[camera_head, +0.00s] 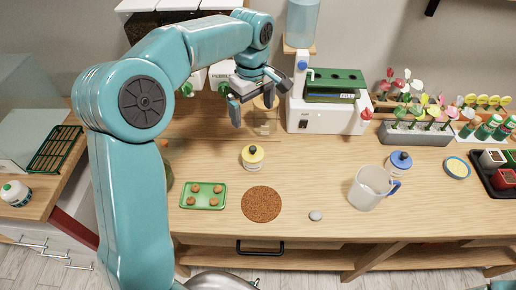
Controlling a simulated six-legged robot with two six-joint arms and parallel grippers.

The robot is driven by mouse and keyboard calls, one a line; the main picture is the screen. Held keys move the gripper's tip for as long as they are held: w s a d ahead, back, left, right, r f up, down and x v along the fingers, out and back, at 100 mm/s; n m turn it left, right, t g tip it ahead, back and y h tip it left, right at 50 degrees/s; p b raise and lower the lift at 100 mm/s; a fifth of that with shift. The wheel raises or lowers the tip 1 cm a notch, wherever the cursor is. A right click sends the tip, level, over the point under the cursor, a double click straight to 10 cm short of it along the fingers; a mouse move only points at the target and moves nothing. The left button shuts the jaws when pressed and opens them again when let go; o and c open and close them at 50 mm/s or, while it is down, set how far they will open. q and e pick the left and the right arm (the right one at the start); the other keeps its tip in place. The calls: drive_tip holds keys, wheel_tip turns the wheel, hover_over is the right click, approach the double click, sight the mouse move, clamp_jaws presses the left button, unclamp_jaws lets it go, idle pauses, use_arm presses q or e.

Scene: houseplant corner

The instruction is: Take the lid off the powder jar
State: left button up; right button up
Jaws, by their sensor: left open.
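Two small lidded jars stand on the wooden table. One is a white jar with a yellow lid and dark knob (252,157), near the middle, its lid on. The other is a white jar with a blue lid and dark knob (400,163), to the right behind the clear measuring jug, its lid on. I cannot read the labels, so I cannot tell which holds powder. My left gripper (253,103) is open and empty, above and behind the yellow-lidded jar, apart from it. My right gripper is not in view.
A green tray with brown balls (204,196), a round brown mat (262,204) and a grey stone (315,215) lie at the front. The clear jug (370,188) stands right. A white machine (325,115) and a flower planter (415,133) line the back.

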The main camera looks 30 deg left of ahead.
use_arm(q)
hover_over(253, 148)
wheel_tip(253, 148, down, 10)
drive_tip(key=shift+p, duration=0.3)
drive_tip(key=shift+s+f, duration=0.15)
drive_tip(key=shift+f, duration=0.3)
wheel_tip(253, 148, down, 4)
drive_tip(key=shift+f+p, duration=0.1)
drive_tip(key=shift+p, duration=0.7)
drive_tip(key=shift+f, duration=0.35)
drive_tip(key=c, duration=1.1)
